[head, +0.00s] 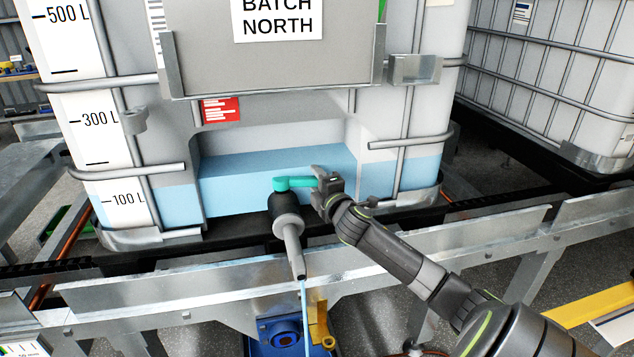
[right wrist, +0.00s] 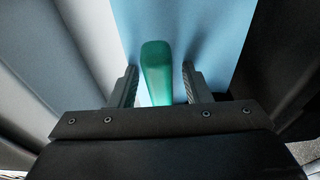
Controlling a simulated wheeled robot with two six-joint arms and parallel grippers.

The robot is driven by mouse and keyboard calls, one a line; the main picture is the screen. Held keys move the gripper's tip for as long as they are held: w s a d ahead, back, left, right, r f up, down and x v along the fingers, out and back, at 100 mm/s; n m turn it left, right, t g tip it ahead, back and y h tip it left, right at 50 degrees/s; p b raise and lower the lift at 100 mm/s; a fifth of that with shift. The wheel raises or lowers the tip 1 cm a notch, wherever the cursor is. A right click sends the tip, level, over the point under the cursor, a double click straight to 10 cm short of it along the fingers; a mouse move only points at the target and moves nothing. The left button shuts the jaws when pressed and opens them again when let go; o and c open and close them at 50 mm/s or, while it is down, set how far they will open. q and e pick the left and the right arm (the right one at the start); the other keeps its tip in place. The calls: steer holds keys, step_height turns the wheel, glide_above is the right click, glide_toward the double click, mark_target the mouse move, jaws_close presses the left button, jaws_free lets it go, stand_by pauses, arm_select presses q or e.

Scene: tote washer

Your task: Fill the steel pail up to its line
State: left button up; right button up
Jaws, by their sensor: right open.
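The teal valve lever (head: 296,183) sits on top of the black valve (head: 286,207) at the front of the liquid tank. The lever points to the right in the head view. A grey spout (head: 292,243) slopes down from the valve, and a thin pale blue stream (head: 305,315) runs from its tip out of the bottom of the picture. My right gripper (head: 322,187) is at the lever's free end. In the right wrist view the lever (right wrist: 157,72) stands between the open fingers, with a gap on each side. I cannot make out the steel pail. My left gripper is not in view.
The white tank, with a level scale (head: 120,120) and a BATCH NORTH sign (head: 277,18), holds blue liquid (head: 240,180) low down. A galvanised rail (head: 420,250) crosses in front. A blue and yellow fitting (head: 318,320) lies below. Another caged tank (head: 560,75) stands right.

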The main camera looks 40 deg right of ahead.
jaws_close()
stand_by(0.3)
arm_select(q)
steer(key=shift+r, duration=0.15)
arm_select(e)
steer(key=shift+w, duration=0.1)
